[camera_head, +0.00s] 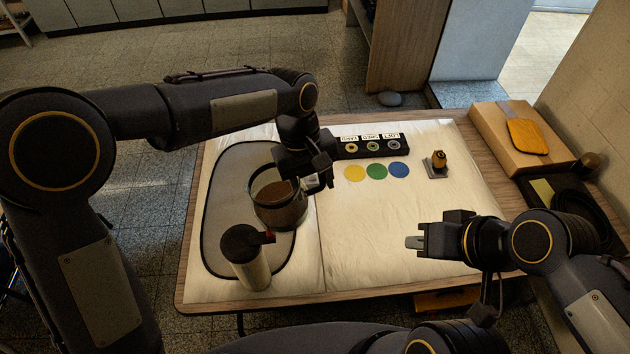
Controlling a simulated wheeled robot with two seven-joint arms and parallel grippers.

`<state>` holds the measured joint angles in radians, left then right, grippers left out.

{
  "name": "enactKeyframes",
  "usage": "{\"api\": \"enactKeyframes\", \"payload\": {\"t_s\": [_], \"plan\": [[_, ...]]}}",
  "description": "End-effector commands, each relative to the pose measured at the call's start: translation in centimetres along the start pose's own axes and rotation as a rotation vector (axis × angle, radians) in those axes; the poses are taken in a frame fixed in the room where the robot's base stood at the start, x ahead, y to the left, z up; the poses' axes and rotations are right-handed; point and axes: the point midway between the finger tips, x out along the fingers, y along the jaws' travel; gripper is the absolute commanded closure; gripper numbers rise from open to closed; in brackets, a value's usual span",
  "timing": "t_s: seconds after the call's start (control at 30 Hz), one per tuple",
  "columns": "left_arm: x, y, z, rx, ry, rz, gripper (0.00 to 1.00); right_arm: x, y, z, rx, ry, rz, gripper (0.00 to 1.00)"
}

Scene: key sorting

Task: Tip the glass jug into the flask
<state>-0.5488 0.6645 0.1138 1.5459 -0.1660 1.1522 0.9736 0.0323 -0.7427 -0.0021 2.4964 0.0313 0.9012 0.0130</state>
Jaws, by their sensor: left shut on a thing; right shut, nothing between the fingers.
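The flask (252,268) is a pale cylinder with a dark top and a small red part. It stands in front of the jug, to its lower left. My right gripper (410,243) is shut and empty over the right part of the table.
A black key rack (370,146) with labels stands at the back, with yellow (355,173), green (377,171) and blue (398,169) discs before it. A small brass-coloured object (438,160) stands right of them. A cardboard box (505,140) lies at the right. The table's front middle is clear.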

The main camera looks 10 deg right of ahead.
Motion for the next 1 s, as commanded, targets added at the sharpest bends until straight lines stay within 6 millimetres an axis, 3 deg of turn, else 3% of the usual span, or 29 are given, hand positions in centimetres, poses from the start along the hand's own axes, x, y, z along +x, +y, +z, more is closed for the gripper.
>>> {"api": "enactKeyframes", "payload": {"t_s": [1.0], "plan": [[-1.6, -1.4, 0.2, 0.016, 0.002, 0.101, 1.0, 0.0, 0.0, 0.0, 0.0, 0.0, 0.0, 1.0]]}}
